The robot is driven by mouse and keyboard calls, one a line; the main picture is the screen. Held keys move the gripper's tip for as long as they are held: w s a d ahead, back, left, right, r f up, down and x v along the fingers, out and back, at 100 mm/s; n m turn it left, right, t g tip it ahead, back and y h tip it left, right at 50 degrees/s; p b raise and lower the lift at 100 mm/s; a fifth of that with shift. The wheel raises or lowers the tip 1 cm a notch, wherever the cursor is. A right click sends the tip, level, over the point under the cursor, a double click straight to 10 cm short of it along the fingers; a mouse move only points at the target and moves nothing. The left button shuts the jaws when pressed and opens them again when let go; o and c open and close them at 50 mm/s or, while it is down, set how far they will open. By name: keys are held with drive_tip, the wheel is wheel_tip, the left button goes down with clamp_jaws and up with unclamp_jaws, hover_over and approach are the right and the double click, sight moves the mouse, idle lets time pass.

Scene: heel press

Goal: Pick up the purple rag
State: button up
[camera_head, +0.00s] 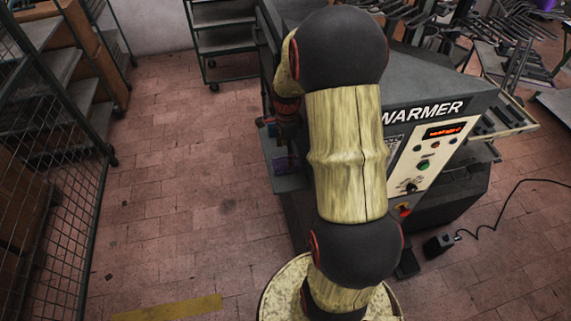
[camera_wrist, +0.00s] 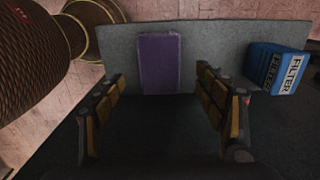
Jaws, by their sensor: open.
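The purple rag (camera_wrist: 160,63) lies flat on a grey shelf (camera_wrist: 215,48), seen in the upper middle of the wrist view. It is a folded rectangle. In the head view a small part of the purple rag (camera_head: 279,161) shows on the shelf at the left side of the machine. My gripper (camera_wrist: 160,92) is open in the wrist view, with one finger on each side. The rag lies between and just beyond the fingers, and nothing is held. In the head view my arm hides much of the shelf, and the fingers cannot be made out.
A blue box marked FILTER (camera_wrist: 277,68) stands on the shelf to the right of the rag. The dark machine marked WARMER (camera_head: 430,115) stands beside my arm. A mesh cage (camera_head: 50,190) is at the left. The brick floor (camera_head: 180,180) between is clear.

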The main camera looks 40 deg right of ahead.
sight(286, 162)
wheel_tip(286, 162, down, 5)
drive_tip(key=shift+a+r, duration=0.1)
drive_tip(key=shift+a, duration=0.05)
drive_tip(key=shift+c, duration=0.2)
drive_tip(key=c, duration=1.1)
